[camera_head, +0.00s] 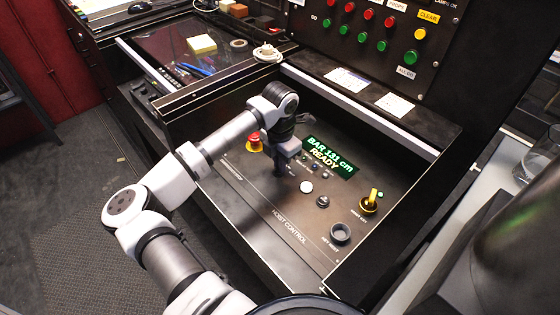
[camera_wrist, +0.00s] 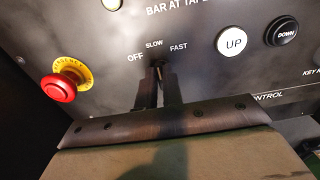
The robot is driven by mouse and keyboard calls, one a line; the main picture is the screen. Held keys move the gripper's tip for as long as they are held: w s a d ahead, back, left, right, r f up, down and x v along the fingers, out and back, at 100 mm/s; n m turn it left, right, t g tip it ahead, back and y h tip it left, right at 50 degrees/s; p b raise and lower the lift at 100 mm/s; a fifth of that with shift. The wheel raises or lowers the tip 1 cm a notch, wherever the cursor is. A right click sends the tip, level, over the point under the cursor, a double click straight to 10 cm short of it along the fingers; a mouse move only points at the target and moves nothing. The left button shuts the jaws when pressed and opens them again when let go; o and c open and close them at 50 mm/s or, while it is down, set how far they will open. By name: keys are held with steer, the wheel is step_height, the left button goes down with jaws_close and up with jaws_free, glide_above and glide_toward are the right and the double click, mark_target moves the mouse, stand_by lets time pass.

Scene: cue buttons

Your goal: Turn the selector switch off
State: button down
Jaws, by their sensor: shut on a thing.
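The selector switch (camera_wrist: 158,69) is on the sloped black control panel, below the printed labels OFF, SLOW and FAST in the wrist view. My gripper (camera_wrist: 159,78) is shut on its small dark handle, with one finger on each side. The fingers hide most of the handle, so which label it points to is hard to tell. In the head view my gripper (camera_head: 287,167) reaches down to the panel left of the white button, and the switch is hidden there.
A red emergency stop (camera_wrist: 59,87) on a yellow ring is to the left. The white UP button (camera_wrist: 232,41) and black DOWN button (camera_wrist: 282,31) are to the right. In the head view, a green display (camera_head: 330,157) and a yellow key switch (camera_head: 370,200) are on the panel.

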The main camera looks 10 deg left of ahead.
steer(key=shift+n+b, duration=0.3)
steer(key=n+b, duration=0.3)
steer(key=shift+a+f, duration=0.1)
steer(key=shift+f, duration=0.05)
steer(key=n+b, duration=0.3)
steer(key=n, duration=0.2)
steer(key=shift+a, duration=0.1)
steer(key=shift+r+n, duration=0.2)
steer(key=shift+n, duration=0.2)
steer(key=c, duration=1.5)
jaws_free()
steer(key=shift+c, duration=0.2)
step_height(320, 180, up, 14)
steer(key=b, duration=0.1)
